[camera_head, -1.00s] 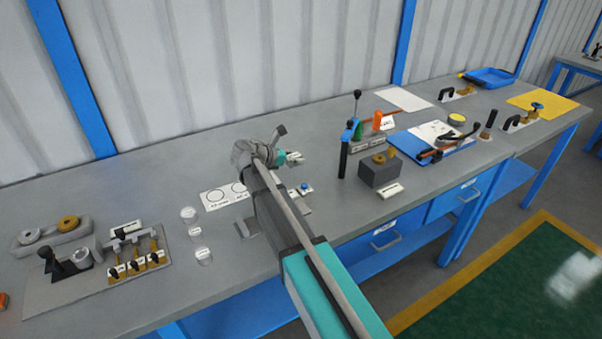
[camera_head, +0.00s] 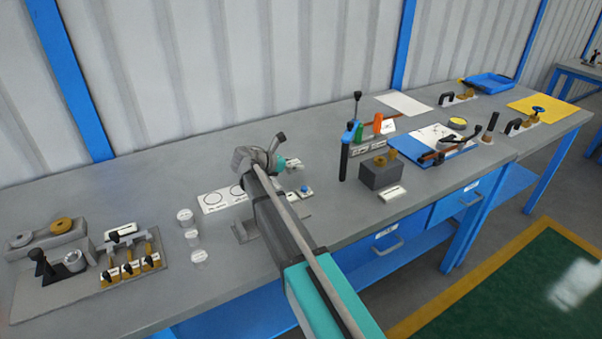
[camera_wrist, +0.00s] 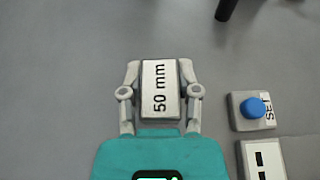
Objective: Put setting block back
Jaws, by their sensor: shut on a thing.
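The setting block (camera_wrist: 160,90) is a pale block marked "50 mm". In the wrist view it sits between both fingers of my gripper (camera_wrist: 161,92), which is shut on it. The grey bench top shows around and beyond the block; I cannot tell how high the block is above it. In the head view my gripper (camera_head: 287,164) is over the middle of the bench, and my arm hides part of the surface below it. The block's resting place cannot be made out.
A small box with a blue button (camera_wrist: 254,108), marked "SET", is to the right of my gripper. A white card with circles (camera_head: 215,201) and clear cups (camera_head: 186,217) lie to the left. A dark block (camera_head: 380,175) and upright tools (camera_head: 345,155) stand to the right.

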